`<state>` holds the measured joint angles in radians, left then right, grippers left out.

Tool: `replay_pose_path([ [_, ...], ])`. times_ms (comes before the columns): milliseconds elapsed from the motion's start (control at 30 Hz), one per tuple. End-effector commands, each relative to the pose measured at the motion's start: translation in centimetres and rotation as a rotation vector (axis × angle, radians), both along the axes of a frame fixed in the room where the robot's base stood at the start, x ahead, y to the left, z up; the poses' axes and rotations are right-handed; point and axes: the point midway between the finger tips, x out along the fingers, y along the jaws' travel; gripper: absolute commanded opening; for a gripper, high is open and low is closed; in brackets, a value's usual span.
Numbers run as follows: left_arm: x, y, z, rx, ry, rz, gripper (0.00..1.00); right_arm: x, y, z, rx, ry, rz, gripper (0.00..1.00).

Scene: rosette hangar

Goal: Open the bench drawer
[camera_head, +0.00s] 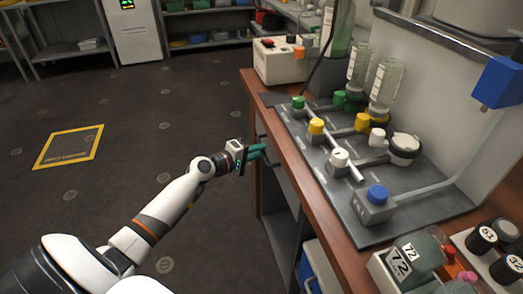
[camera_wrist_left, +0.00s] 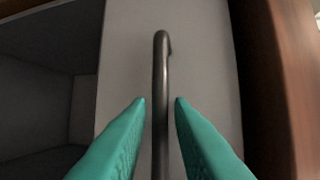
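The bench drawer has a plain light grey front (camera_wrist_left: 205,60) in the left wrist view. A dark bar handle (camera_wrist_left: 161,75) stands out from it and runs up the middle of that picture. My left gripper (camera_wrist_left: 160,102) has its two green fingers apart, one on each side of the handle, with gaps between fingers and bar. In the head view my left gripper (camera_head: 262,150) reaches the bench side below the wooden top (camera_head: 298,178). The drawer front is mostly hidden there by the bench edge. My right gripper is not in view.
A grey tray with a valve manifold (camera_head: 338,158) stands on the bench. Bottles (camera_head: 386,84), a beige box (camera_head: 280,62) and numbered jars (camera_head: 482,238) stand around it. An open dark compartment (camera_wrist_left: 45,90) adjoins the drawer. The floor (camera_head: 110,195) left of the bench is clear.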

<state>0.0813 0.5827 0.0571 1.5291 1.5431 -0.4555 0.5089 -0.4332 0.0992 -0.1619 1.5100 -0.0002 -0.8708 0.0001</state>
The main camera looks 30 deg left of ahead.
Motion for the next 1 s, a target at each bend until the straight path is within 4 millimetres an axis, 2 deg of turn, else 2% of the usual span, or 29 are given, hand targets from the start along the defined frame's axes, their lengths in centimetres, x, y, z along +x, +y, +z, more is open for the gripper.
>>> replay_pose_path([
  [200,1.5,-0.5,-0.3,0.001,0.000,0.000,0.20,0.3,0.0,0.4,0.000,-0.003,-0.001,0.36],
  [467,1.6,-0.5,-0.3,0.001,0.001,-0.001,0.20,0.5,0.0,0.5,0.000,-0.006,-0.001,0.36],
  [500,1.6,-0.6,-0.3,0.001,0.001,-0.001,0.18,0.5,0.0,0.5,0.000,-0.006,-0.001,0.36],
  [600,1.6,-0.5,-0.3,0.001,0.001,-0.001,0.02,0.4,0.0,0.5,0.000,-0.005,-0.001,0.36],
  [633,1.6,-0.5,-0.3,0.001,0.001,-0.001,0.00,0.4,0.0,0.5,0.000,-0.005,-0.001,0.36],
  [1000,1.7,-0.7,-0.4,0.000,0.001,-0.001,0.00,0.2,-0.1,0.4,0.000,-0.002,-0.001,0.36],
])
